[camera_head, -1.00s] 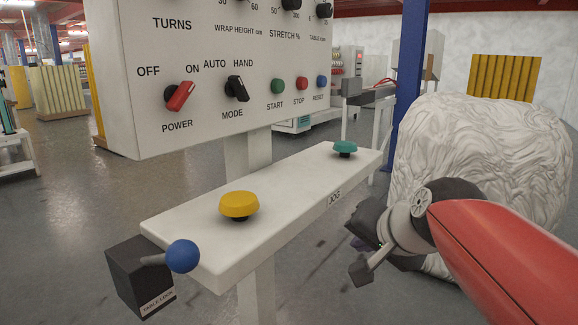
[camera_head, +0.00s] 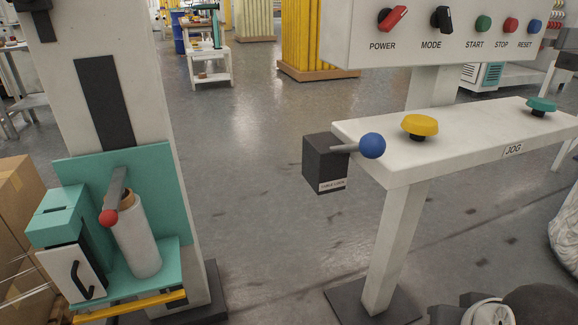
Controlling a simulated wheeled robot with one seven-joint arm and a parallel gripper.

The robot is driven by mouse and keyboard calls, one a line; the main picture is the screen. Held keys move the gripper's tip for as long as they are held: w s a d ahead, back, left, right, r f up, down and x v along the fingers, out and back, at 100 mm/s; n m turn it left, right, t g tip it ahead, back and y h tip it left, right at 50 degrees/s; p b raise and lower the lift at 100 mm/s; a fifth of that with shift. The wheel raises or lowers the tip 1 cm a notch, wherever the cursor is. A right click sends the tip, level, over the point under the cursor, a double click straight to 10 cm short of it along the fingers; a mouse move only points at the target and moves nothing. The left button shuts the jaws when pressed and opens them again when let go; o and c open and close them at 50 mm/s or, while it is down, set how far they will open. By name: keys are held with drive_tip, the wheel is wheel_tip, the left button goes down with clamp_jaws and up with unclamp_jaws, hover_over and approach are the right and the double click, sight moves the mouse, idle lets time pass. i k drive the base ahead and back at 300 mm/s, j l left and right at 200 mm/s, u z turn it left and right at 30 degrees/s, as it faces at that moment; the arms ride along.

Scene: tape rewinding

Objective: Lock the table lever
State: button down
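The table lock is a black box (camera_head: 322,166) with a white label, fixed at the left end of the white jog shelf (camera_head: 450,146). Its lever is a short grey rod with a blue ball knob (camera_head: 372,146), pointing right, roughly level, in front of the shelf's left end. Only part of my arm shows at the bottom right edge. My gripper's fingers are out of view, so their state is hidden.
A yellow button (camera_head: 420,124) and a green button (camera_head: 541,104) sit on the shelf. The control panel (camera_head: 440,45) stands above. A teal film carriage (camera_head: 125,215) with a red-knobbed lever is at left. Grey floor (camera_head: 270,235) lies open between.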

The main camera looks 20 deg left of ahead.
sight(371, 146)
drive_tip(key=k+u, duration=0.15)
drive_tip(key=u, duration=0.55)
